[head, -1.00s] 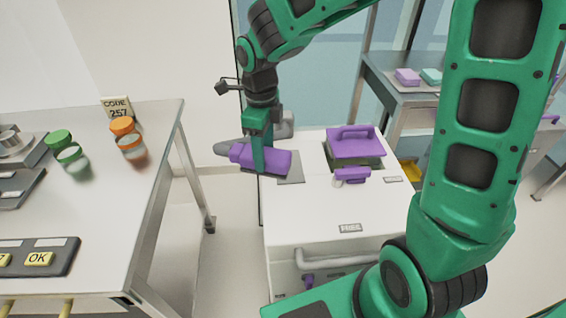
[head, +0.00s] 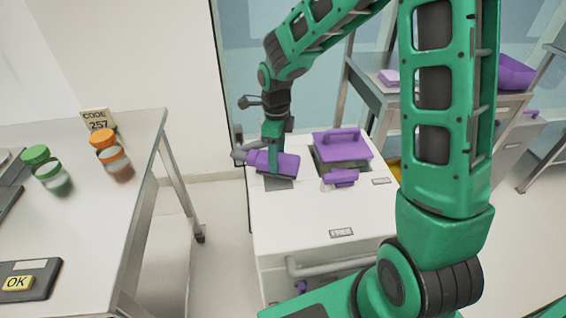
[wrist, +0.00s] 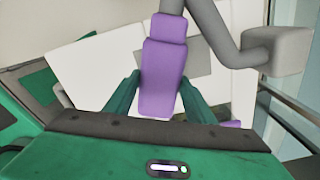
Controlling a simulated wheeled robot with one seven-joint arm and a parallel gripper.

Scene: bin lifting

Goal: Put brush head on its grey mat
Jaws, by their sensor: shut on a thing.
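The brush head has a purple body (head: 278,163) with a grey end and a bent grey neck. My gripper (head: 272,168) is shut on the purple body from above. In the wrist view the body (wrist: 162,80) lies between my two fingers (wrist: 158,100), and the grey neck leads to a grey block at the upper right. The grey mat (head: 279,184) lies on top of the white cabinet, under and just in front of the body, partly covered. I cannot tell whether the brush head touches it.
On the white cabinet top (head: 310,210), a purple-lidded bin (head: 342,146) and a smaller purple handle (head: 341,178) stand right of the mat. A table with green and orange jars (head: 103,140) is at left. A shelf (head: 395,97) stands behind at right.

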